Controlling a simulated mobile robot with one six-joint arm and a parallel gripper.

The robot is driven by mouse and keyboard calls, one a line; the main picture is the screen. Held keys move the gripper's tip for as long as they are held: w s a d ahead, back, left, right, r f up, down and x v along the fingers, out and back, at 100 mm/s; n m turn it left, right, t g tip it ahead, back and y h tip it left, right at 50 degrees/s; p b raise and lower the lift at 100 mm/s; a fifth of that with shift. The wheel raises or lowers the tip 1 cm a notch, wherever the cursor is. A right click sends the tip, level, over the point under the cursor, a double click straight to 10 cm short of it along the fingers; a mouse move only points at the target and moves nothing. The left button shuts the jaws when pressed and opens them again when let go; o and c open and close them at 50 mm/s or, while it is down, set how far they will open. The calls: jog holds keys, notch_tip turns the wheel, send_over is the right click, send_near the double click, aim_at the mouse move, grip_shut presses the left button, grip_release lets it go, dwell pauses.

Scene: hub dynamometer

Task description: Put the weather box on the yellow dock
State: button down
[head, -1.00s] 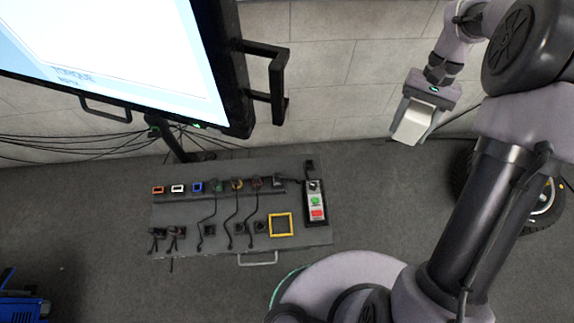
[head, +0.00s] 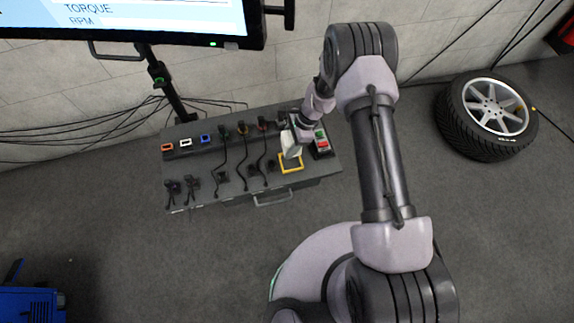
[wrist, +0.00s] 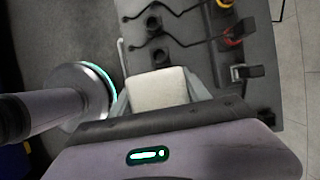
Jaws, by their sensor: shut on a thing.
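The weather box, a white block, shows in the head view (head: 291,146) and in the wrist view (wrist: 158,89). My gripper (wrist: 160,97) is shut on it, one finger on each side. The yellow dock (head: 291,168) is a square yellow frame on the grey panel, near its front right. In the head view the box is over the back part of the dock and hides some of it. I cannot tell whether the box is touching the panel. The dock is hidden in the wrist view.
The grey panel (head: 235,190) carries several connectors with black cables. A control box with green and red buttons (head: 322,143) stands right of the dock. A monitor (head: 170,20) is behind. A wheel (head: 488,115) lies at the right on open floor.

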notch_tip(320, 180, down, 10)
jog(key=b, duration=0.4)
jog(key=c, duration=0.5)
grip_release()
